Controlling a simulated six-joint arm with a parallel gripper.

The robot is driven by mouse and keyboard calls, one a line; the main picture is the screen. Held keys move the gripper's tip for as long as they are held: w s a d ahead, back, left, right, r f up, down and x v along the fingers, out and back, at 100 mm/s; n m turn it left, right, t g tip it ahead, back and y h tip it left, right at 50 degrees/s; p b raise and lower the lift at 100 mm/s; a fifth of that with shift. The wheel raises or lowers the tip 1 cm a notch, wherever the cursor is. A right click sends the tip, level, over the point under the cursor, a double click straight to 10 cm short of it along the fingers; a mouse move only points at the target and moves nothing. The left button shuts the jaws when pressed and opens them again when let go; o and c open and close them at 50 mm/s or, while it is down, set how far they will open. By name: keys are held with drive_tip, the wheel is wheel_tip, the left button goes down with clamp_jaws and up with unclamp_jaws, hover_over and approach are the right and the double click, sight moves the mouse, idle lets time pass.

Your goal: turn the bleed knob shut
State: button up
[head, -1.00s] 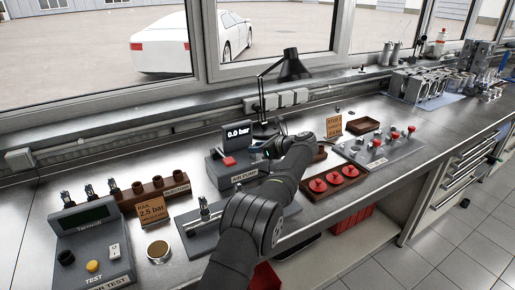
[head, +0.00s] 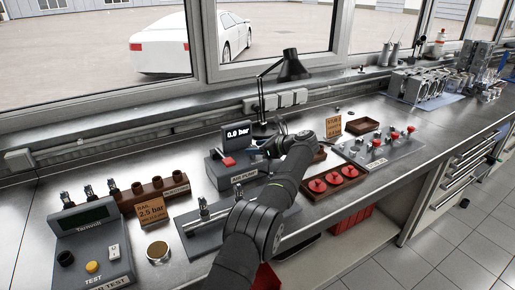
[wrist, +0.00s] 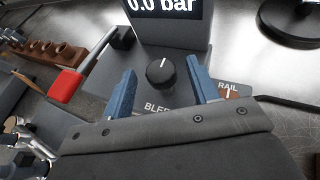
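The bleed knob (wrist: 160,72) is a black round knob with a white pointer line, on the grey air pump unit (wrist: 205,88) in the wrist view. The label below it is partly covered by my gripper (wrist: 158,88). The two blue fingers are open, one on each side of the knob with gaps between, and hold nothing. The unit's display (head: 238,135) reads 0.0 bar in the head view. There my gripper (head: 270,148) is at the right side of the air pump (head: 243,176), and the knob is hidden.
A red-handled lever (wrist: 65,86) is left of the knob; it also shows in the head view (head: 229,161). A desk lamp (head: 292,68) stands behind. A brown tray with red caps (head: 318,200) lies to the right, the test box (head: 92,245) at front left.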

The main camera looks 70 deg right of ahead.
drive_tip(key=shift+s, duration=0.1)
drive_tip(key=v, duration=1.7)
drive_tip(key=shift+r, duration=0.15)
drive_tip(key=x, duration=1.7)
drive_tip(key=shift+f, duration=0.2)
drive_tip(key=shift+w+f, duration=0.15)
drive_tip(key=shift+w, duration=0.15)
drive_tip(key=shift+s+a+r, duration=0.1)
drive_tip(key=shift+s+r, duration=0.15)
drive_tip(key=shift+m+h, duration=0.4)
idle(0.6)
drive_tip(key=shift+w+a+m+g+h, duration=0.1)
drive_tip(key=shift+m+g+h, duration=0.4)
